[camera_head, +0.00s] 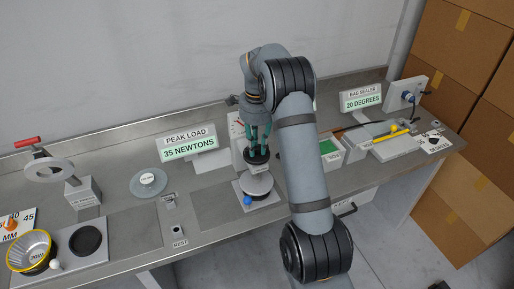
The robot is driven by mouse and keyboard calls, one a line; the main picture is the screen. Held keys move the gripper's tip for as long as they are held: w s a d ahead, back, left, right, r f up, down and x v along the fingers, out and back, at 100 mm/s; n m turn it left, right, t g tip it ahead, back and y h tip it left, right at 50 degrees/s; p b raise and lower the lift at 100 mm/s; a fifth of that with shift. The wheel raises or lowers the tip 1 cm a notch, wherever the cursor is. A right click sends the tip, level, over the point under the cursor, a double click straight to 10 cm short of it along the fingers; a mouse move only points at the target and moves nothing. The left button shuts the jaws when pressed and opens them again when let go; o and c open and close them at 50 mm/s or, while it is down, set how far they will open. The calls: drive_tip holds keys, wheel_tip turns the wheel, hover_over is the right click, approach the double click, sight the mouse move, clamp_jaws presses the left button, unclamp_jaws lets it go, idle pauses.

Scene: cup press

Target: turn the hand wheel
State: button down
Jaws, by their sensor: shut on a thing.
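My gripper (258,145) points down over the press in the middle of the bench. Its teal fingers are shut on a dark round part (257,158) at the top of the press. I cannot tell if this part is the hand wheel, because the fingers and arm hide much of it. Below it is a pale round plate (255,184) on a grey base (270,201), with a blue ball (248,200) at the front. The display (190,143) left of the press reads PEAK LOAD, 35 NEWTONS.
A grey ring (62,177) on a stand, a red-handled lever (27,142) and a yellow-rimmed bowl (30,247) are at the left. The bag sealer display (361,98) and a yellow bar (391,135) are at the right. Cardboard boxes (458,85) stand beyond the bench.

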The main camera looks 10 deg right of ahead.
sight(257, 148)
drive_tip(key=c, duration=1.5)
unclamp_jaws()
drive_tip(key=shift+c, duration=0.2)
drive_tip(key=shift+r, duration=0.1)
wheel_tip(257, 148, up, 12)
